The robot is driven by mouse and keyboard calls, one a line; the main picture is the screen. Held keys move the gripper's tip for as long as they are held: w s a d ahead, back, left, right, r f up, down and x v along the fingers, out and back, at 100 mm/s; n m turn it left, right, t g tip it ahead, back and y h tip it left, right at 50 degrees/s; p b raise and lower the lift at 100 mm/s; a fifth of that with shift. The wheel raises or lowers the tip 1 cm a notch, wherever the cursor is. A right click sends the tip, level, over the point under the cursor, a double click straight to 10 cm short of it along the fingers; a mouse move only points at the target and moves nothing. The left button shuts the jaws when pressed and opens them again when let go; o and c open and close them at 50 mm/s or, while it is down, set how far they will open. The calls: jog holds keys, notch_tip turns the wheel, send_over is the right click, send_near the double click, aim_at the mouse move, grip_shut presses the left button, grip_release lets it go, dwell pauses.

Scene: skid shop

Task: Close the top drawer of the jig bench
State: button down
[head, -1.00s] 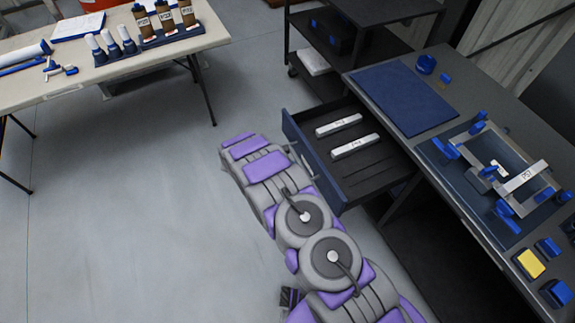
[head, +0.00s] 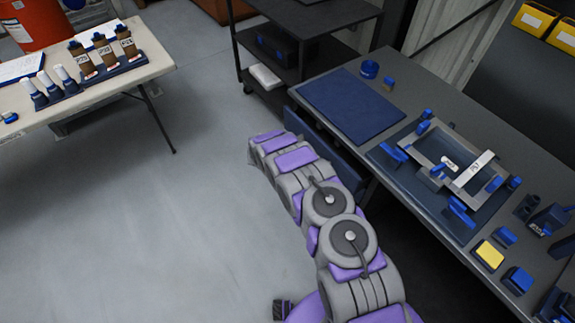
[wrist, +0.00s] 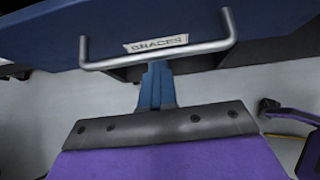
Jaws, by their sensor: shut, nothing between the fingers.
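The jig bench (head: 425,110) stands at the right in the head view. The blue front of its top drawer (head: 345,172) shows along the near edge of the bench, partly behind my arm. In the wrist view the drawer front (wrist: 160,22) fills the top, with a grey bar handle (wrist: 160,57) and a label reading "BRACES" (wrist: 156,43). My gripper (wrist: 157,70) is shut and empty, its tips just below the handle; contact is unclear. The gripper is hidden in the head view.
A blue mat (head: 352,105), a metal frame in a jig (head: 455,165) and several blue clamps lie on the bench. A dark shelf cart (head: 300,45) stands behind. A white table (head: 150,68) with bottles is at the left. Open floor (head: 180,230) lies between.

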aim_at(318, 147)
jog(key=w+d, duration=0.1)
jog(key=d, duration=0.1)
jog(key=w+d, duration=0.1)
jog(key=d, duration=0.1)
jog(key=w+d, duration=0.2)
jog(key=d, duration=0.1)
jog(key=shift+f, duration=0.15)
jog(key=shift+w+d, duration=0.15)
jog(key=shift+w, duration=0.1)
jog(key=shift+w+r, duration=0.15)
jog(key=shift+r, duration=0.1)
